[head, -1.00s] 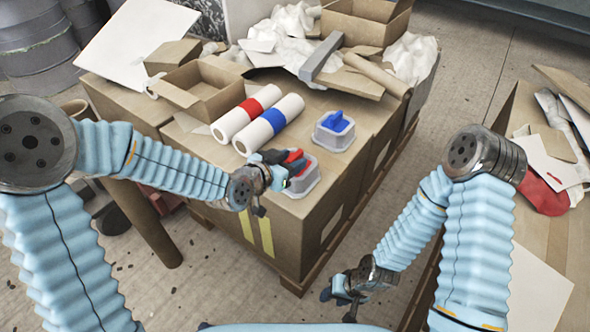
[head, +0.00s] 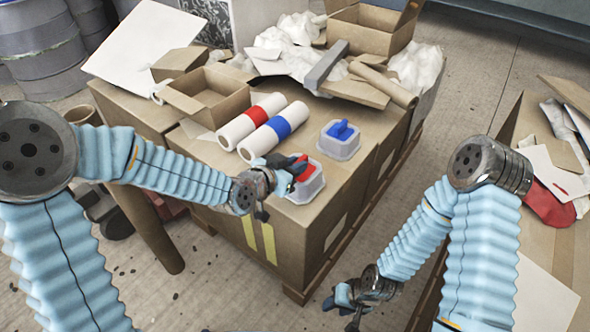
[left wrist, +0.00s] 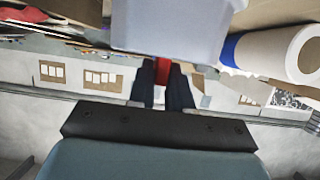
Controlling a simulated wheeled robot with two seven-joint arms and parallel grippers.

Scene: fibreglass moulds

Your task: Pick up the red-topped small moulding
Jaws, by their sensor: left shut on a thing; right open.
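The red-topped small moulding (head: 314,190) is a translucent pale block with a red grip on top, at the near right corner of the cardboard box top. My left gripper (head: 292,172) is shut on its red grip. In the left wrist view the fingers (left wrist: 163,88) close on a red piece, with the pale moulding body (left wrist: 175,25) beyond them. I cannot tell whether its base touches the box. My right gripper (head: 345,299) is open and empty, low over the floor to the right of the box. A similar blue-topped moulding (head: 338,147) stands farther back.
Two white rolls, with a red band (head: 247,120) and a blue band (head: 275,132), lie behind the held moulding. An open carton (head: 207,96), crumpled paper and a grey bar (head: 327,65) fill the back. Another cluttered surface (head: 536,252) stands at right.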

